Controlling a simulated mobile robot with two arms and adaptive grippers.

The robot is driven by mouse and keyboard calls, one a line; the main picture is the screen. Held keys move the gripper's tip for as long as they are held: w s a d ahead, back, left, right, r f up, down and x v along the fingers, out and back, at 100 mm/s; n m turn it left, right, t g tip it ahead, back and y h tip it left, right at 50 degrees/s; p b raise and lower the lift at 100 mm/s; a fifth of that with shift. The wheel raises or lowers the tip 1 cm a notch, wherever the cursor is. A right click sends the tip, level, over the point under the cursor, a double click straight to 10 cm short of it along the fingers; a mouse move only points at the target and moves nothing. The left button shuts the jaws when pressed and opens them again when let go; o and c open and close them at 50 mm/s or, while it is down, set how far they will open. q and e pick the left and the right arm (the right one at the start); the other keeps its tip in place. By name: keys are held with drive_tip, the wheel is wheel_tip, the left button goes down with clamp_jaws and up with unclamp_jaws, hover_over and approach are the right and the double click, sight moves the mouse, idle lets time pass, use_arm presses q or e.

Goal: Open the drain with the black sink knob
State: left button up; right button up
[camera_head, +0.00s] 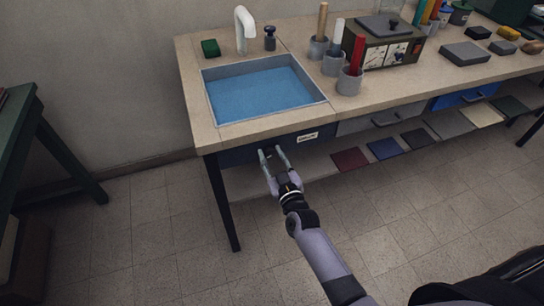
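The sink (262,92) is set in the left part of the bench top and holds blue water. On the dark front panel (240,155) below it, a small black knob (270,150) shows between my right gripper's fingertips, partly hidden by them. My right gripper (272,152) reaches up to this panel with its fingers apart on either side of the knob; I cannot tell whether they touch it. A white label (308,137) is to the right of the knob. My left gripper is not in view.
A white faucet (242,30), a dark stopper-like object (270,38) and a green sponge (210,47) stand behind the sink. Grey cups with rods (349,80) are to its right. A shelf (325,160) with coloured sheets runs below. The floor in front is clear.

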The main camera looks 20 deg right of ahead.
drive_tip(key=c, duration=0.5)
drive_tip(key=shift+c, duration=0.2)
drive_tip(key=m, duration=0.3)
drive_tip(key=shift+p, duration=0.3)
drive_tip(key=m, duration=0.4)
drive_tip(key=shift+m, duration=0.3)
drive_tip(key=m, duration=0.5)
drive_tip(key=m+b, duration=0.1)
drive_tip(key=m, duration=0.4)
drive_tip(key=shift+m, duration=0.3)
